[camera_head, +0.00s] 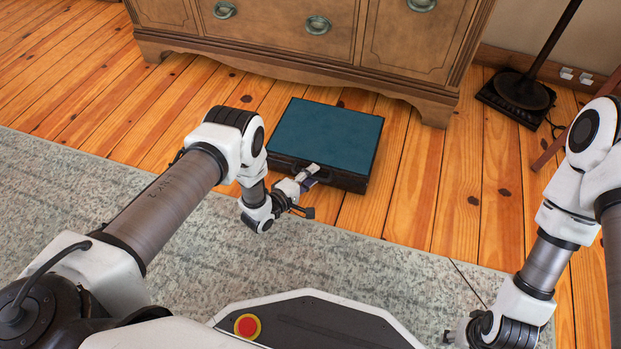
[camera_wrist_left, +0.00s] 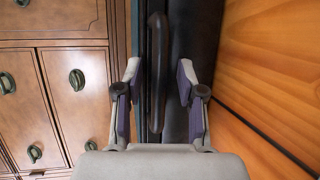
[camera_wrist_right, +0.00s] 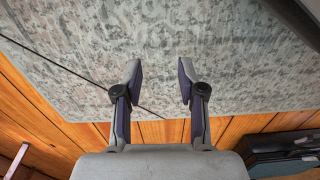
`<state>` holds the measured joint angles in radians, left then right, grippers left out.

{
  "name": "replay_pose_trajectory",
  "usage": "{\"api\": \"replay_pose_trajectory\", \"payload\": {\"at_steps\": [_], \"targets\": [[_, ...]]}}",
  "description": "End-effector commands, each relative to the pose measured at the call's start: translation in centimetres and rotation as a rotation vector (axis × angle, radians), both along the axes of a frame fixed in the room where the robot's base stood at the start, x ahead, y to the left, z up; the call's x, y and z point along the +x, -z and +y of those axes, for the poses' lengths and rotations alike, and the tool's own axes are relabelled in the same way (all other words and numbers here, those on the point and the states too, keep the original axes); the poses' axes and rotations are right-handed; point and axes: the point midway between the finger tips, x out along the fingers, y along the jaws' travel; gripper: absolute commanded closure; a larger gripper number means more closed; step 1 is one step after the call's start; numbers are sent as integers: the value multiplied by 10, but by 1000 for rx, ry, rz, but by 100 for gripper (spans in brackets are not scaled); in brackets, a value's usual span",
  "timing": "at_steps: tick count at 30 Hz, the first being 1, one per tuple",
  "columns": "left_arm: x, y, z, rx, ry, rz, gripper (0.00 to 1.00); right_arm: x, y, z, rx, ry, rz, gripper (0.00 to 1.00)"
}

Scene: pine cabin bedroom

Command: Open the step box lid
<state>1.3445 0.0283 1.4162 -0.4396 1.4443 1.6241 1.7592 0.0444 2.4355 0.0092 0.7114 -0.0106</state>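The step box (camera_head: 326,139) is a low dark box with a teal top, lying closed on the wood floor in front of the dresser. A dark handle (camera_wrist_left: 157,70) runs along its front side. My left gripper (camera_head: 312,175) is at the front of the box. In the left wrist view its fingers (camera_wrist_left: 160,80) are open, one on each side of the handle, with gaps visible. My right gripper (camera_wrist_right: 160,75) is open and empty, over the rug, away from the box. The box also shows at the lower right of the right wrist view (camera_wrist_right: 285,150).
A wooden dresser (camera_head: 290,45) stands right behind the box. A floor lamp base (camera_head: 520,92) is at the back right. A grey patterned rug (camera_head: 375,275) covers the floor in front of the box. Bare wood floor is free to the box's right.

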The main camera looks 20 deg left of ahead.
Motion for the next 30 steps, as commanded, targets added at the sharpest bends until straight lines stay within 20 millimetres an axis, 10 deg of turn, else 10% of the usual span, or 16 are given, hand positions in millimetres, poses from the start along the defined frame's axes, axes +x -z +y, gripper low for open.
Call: {"api": "replay_pose_trajectory", "payload": {"at_steps": [2, 6, 20, 30], "targets": [[0, -1, 0, 0, 0, 0, 61, 0, -1, 0, 0, 0, -1, 60], [0, -1, 0, 0, 0, 0, 100, 0, -1, 0, 0, 0, 0, 60], [0, -16, 0, 0, -1, 30, 100, -3, -16, 0, 2, 5, 9, 60], [3, -83, 0, 3, -1, 219, 100, -11, -81, 1, 5, 6, 31, 60]]}}
